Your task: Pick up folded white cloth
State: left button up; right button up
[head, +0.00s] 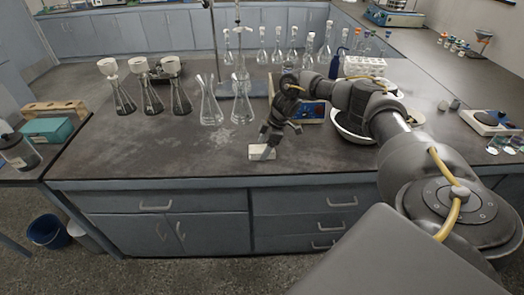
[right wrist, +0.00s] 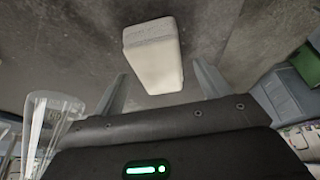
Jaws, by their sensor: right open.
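The folded white cloth (head: 262,152) lies flat on the dark bench top near its front edge in the head view. It also shows in the right wrist view (right wrist: 153,55) as a pale block, just beyond and between the fingertips. My right gripper (head: 270,140) is above the cloth, pointing down at it, with one finger in front of part of it. In the right wrist view the two fingers (right wrist: 160,85) are spread apart with nothing between them. My left gripper is not in view.
Two clear conical flasks (head: 211,108) stand left of my right gripper, close to it. Several flasks with funnels (head: 151,98) stand farther left. A white basin (head: 350,132) sits right, partly behind my arm. The bench top left of the cloth is clear.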

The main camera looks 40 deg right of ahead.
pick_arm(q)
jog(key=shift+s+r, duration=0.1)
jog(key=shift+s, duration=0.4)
pick_arm(e)
jog(key=shift+x, duration=0.9)
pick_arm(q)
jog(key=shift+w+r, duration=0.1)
pick_arm(e)
jog(key=shift+f, duration=0.15)
jog(key=c, duration=1)
jog(key=shift+c, duration=0.2)
notch_tip(320, 180, up, 3)
jog(key=shift+w+f+b, duration=0.1)
jog(key=shift+b, duration=0.4)
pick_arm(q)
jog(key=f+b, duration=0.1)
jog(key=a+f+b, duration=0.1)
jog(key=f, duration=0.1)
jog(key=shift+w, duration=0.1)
pick_arm(e)
jog(key=s+d+r, duration=0.1)
jog(key=s+r, duration=0.9)
jog(key=s, duration=0.4)
jog(key=shift+d+r, duration=0.3)
